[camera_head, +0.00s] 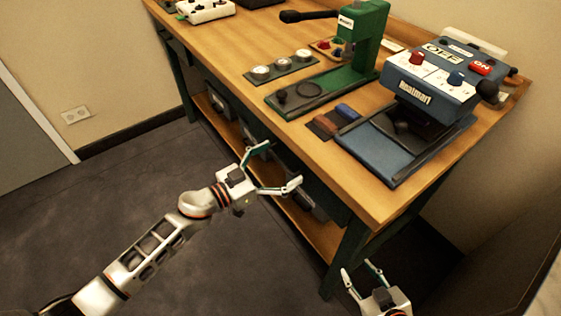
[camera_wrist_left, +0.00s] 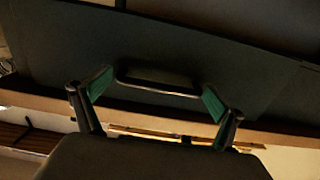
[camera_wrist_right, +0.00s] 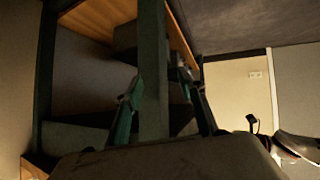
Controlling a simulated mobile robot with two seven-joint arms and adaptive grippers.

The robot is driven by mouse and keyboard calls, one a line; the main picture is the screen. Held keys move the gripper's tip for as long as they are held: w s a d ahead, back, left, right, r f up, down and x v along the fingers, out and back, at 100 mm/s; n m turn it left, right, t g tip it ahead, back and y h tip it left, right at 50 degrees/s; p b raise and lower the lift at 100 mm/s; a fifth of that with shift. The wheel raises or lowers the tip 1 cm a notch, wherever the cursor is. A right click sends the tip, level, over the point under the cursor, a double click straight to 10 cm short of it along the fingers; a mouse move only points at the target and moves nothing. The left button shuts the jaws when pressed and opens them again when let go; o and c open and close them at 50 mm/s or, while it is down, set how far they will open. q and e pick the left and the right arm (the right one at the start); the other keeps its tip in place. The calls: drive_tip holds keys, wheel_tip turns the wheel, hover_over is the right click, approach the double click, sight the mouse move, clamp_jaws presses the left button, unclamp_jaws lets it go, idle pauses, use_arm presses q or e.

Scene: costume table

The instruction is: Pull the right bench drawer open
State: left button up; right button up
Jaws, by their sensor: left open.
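The right bench drawer shows in the left wrist view as a dark front panel (camera_wrist_left: 260,75) with a dark bar handle (camera_wrist_left: 160,82). My left gripper (camera_head: 280,165) is at the front of the workbench, its fingers spread apart. In the left wrist view the green finger pads of my left gripper (camera_wrist_left: 157,92) stand on either side of the handle, with a gap at each end. Whether the drawer is fully shut is hard to tell. My right gripper (camera_head: 357,268) is open and empty, low beside the bench's near leg.
The wooden bench top (camera_head: 225,60) holds a green press (camera_head: 362,40), a blue machine (camera_head: 432,85) and a panel with round gauges (camera_head: 281,68). A green bench leg (camera_wrist_right: 152,70) stands in front of my right gripper. The floor (camera_head: 110,190) before the bench is clear.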

use_arm(q)
drive_tip(key=c, duration=1.3)
drive_tip(key=shift+o, duration=0.2)
drive_tip(key=p+v, duration=0.5)
drive_tip(key=v, duration=1.3)
drive_tip(key=o, duration=1.3)
drive_tip(key=shift+c, duration=0.2)
